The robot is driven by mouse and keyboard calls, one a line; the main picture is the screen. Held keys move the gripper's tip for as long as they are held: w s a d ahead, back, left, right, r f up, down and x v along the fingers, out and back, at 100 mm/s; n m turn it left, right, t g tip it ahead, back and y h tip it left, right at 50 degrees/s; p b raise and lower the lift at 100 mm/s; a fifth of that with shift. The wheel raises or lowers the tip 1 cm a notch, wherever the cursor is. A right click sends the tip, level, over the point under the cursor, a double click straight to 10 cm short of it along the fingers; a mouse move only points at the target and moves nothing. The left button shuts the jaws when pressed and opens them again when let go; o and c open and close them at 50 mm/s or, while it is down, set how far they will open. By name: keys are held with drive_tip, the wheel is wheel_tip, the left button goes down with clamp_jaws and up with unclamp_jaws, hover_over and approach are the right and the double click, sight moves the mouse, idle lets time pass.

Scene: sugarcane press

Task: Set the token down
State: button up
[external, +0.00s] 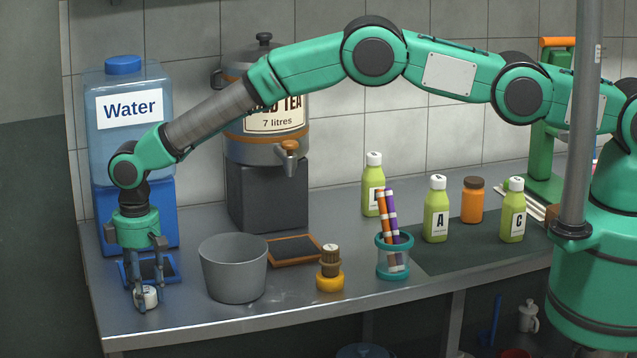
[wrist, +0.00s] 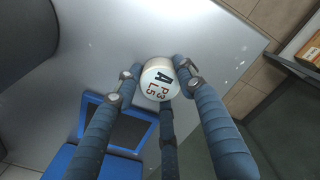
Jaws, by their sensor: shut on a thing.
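The white token (external: 148,297), a short round piece, is held in my gripper (external: 150,287) at the left end of the counter. In the wrist view the token (wrist: 159,80) shows its top, marked A, P3 and L5. My gripper's blue fingers (wrist: 160,82) are closed around its side. The token is low, near the counter's front left corner, in front of the blue-framed dark tray (wrist: 120,127). I cannot tell whether its underside touches the counter.
A grey bucket (external: 234,270) stands right of my gripper, with the water dispenser (external: 125,128) behind. The counter edge (wrist: 225,22) is close.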

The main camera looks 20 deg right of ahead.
sight(145, 290)
drive_tip(key=shift+f, duration=0.1)
drive_tip(key=o, duration=1.1)
wheel_tip(145, 290, up, 12)
idle(0.8)
idle(0.3)
